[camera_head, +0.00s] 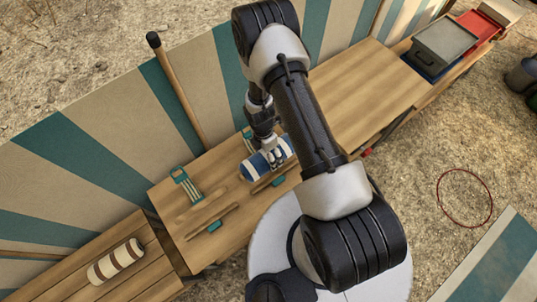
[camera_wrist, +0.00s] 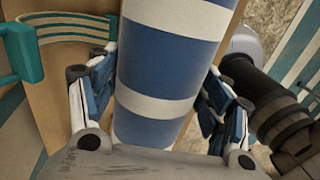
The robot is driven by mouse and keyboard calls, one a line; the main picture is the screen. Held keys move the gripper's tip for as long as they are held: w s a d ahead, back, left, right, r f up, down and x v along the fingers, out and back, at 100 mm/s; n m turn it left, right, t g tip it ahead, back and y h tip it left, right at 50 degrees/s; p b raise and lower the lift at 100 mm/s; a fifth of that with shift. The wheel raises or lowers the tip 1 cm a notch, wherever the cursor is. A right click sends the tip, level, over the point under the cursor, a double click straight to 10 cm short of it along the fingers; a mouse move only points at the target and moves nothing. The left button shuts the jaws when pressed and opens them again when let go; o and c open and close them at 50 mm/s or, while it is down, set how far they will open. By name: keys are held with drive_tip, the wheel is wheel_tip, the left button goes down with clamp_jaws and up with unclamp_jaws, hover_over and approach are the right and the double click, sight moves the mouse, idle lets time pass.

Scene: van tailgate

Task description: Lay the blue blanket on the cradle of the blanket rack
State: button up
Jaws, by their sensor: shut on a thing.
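The blue blanket (camera_head: 256,168) is a roll with white bands. My gripper (camera_head: 271,154) is shut on it from above, near the middle of the wooden table. In the wrist view the blanket (camera_wrist: 168,62) runs between the two fingers of my gripper (camera_wrist: 158,72), one on each side. Wooden rails with teal fittings, seemingly the blanket rack (camera_head: 212,221), lie on the table around and left of the blanket. A teal end piece with pale curved slats (camera_wrist: 75,30) shows beside the blanket in the wrist view. I cannot tell whether the blanket touches the rack.
A cream roll with brown bands (camera_head: 116,262) lies on a lower wooden surface at the left. A grey bin (camera_head: 443,47) and a red tray (camera_head: 478,27) stand at the far right. A striped panel (camera_head: 110,130) runs along the back. The tabletop (camera_head: 365,90) right of my arm is clear.

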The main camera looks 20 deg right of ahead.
drive_tip(key=shift+f+b, duration=3.5)
drive_tip(key=shift+f, duration=1.05)
drive_tip(key=o, duration=1.4)
drive_tip(key=shift+r, duration=0.1)
drive_tip(key=r, duration=0.4)
drive_tip(key=w+r, duration=0.1)
drive_tip(key=r, duration=0.2)
drive_tip(key=w+r, duration=0.1)
drive_tip(key=r, duration=0.3)
drive_tip(key=shift+a+r, duration=0.3)
drive_tip(key=shift+r, duration=0.05)
